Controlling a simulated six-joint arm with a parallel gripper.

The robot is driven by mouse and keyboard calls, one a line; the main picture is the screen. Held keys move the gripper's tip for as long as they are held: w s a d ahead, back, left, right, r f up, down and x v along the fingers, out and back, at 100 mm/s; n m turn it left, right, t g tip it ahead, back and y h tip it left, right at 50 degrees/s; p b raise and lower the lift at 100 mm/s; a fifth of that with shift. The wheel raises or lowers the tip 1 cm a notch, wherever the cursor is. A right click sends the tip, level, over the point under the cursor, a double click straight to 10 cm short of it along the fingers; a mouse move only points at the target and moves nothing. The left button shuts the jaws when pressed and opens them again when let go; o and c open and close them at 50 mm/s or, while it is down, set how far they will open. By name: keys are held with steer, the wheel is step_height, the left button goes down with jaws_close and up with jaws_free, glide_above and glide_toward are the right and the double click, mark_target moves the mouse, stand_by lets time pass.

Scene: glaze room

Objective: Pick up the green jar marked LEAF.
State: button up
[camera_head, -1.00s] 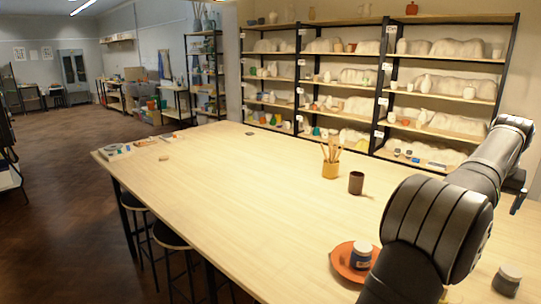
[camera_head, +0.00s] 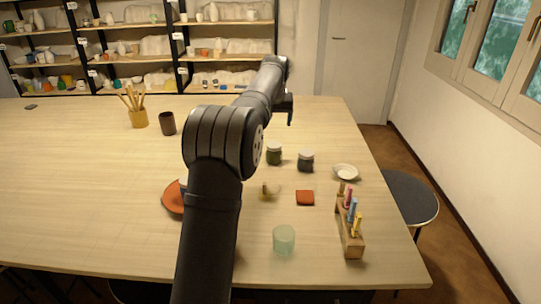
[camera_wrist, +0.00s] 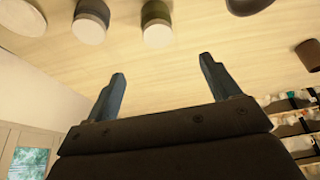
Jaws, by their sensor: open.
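A dark green jar (camera_head: 274,157) with a pale lid stands upright on the table, just right of my arm's elbow in the head view. It seems to be the green jar at the top of the wrist view (camera_wrist: 155,12); no label is readable. My gripper (camera_wrist: 162,68) is open and empty, its fingers apart above the table. In the head view my gripper (camera_head: 290,112) is beyond the jar, towards the table's far edge, not touching it.
A dark grey jar (camera_head: 306,163) stands close to the right of the green jar. Nearby are a white dish (camera_head: 345,172), orange tile (camera_head: 305,198), glass (camera_head: 284,240) and wooden rack (camera_head: 350,240). A brown cup (camera_head: 167,124) stands left; an orange saucer (camera_head: 172,203) is partly hidden.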

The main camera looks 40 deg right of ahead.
mark_target(274, 144)
steer(key=x, duration=1.1)
steer(key=shift+f, duration=0.15)
steer(key=shift+x, duration=2.65)
steer(key=shift+s+d, duration=0.1)
steer(key=shift+d, duration=0.05)
steer(key=c, duration=1.2)
